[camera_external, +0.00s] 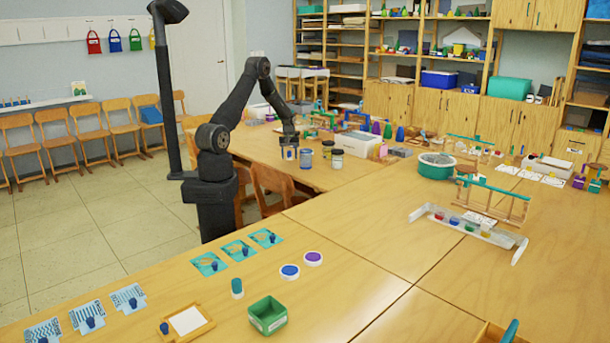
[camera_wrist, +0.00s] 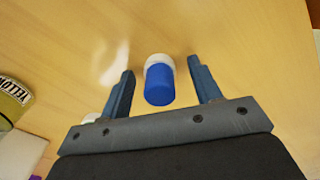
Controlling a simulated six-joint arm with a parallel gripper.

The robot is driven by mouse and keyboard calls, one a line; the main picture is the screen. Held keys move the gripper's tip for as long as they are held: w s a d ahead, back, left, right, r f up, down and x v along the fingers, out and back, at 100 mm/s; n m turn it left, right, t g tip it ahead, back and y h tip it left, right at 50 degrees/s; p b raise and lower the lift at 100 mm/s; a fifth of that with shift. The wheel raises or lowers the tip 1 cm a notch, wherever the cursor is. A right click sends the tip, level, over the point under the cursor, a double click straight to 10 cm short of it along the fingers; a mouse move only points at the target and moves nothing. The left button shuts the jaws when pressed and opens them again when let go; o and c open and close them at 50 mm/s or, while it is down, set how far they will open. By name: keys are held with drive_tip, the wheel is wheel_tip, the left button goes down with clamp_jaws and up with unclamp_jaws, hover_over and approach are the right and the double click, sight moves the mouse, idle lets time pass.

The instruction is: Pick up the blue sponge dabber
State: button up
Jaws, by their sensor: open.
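The blue sponge dabber (camera_wrist: 160,82) is a short cylinder with a blue end and a white part, seen in the wrist view over the wooden table. It lies between the two fingers of my gripper (camera_wrist: 163,85), with a visible gap on each side. The fingers are open and do not touch it. In the external view my gripper (camera_external: 290,153) points down low over the far wooden table. I cannot make out the dabber clearly there; the fingers seem to hide it.
Jars (camera_external: 307,160) stand just right of my gripper. A jar labelled YELLOW (camera_wrist: 13,100) shows at the left of the wrist view. A white box (camera_external: 357,143) and several small items stand farther right. A wooden chair (camera_external: 275,183) is at the table's near side.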

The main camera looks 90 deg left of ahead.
drive_tip(key=c, duration=1.1)
drive_tip(key=shift+o, duration=0.2)
